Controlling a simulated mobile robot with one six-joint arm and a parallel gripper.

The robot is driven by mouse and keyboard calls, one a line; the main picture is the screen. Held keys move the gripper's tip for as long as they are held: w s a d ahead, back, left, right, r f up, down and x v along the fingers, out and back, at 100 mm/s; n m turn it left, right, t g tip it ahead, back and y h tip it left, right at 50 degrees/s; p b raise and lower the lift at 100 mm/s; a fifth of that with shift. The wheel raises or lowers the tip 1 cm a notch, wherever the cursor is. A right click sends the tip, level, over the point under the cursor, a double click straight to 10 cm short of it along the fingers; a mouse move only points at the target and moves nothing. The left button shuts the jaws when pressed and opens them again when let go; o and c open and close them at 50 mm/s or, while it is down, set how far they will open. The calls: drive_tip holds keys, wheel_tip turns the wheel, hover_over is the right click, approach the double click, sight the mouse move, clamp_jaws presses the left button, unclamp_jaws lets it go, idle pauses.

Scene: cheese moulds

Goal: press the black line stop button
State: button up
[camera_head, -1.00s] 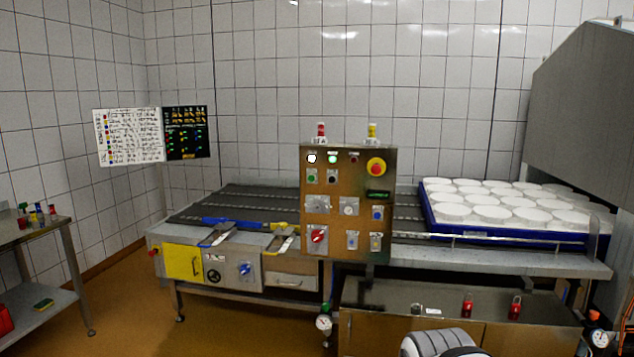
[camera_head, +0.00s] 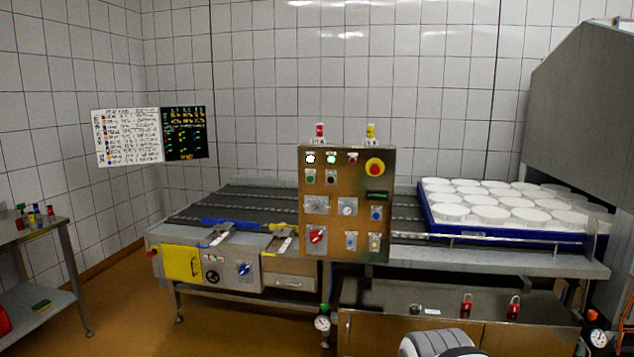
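The control panel (camera_head: 345,225) is a brown metal box standing upright in the middle of the view. A small black button (camera_head: 331,177) sits on its upper left part, right of a green button (camera_head: 310,176). A red mushroom button on a yellow base (camera_head: 375,167) is at the upper right. The labels are too small to read. My gripper is not in view; a rounded grey and white part, probably of my arm, shows at the bottom edge.
A conveyor (camera_head: 250,205) runs behind the panel. A blue tray (camera_head: 430,215) with several white moulds stands to the right. A steel cabinet (camera_head: 385,330) with red padlocks is below. A side table (camera_head: 55,228) is at the left. Open floor lies at front left.

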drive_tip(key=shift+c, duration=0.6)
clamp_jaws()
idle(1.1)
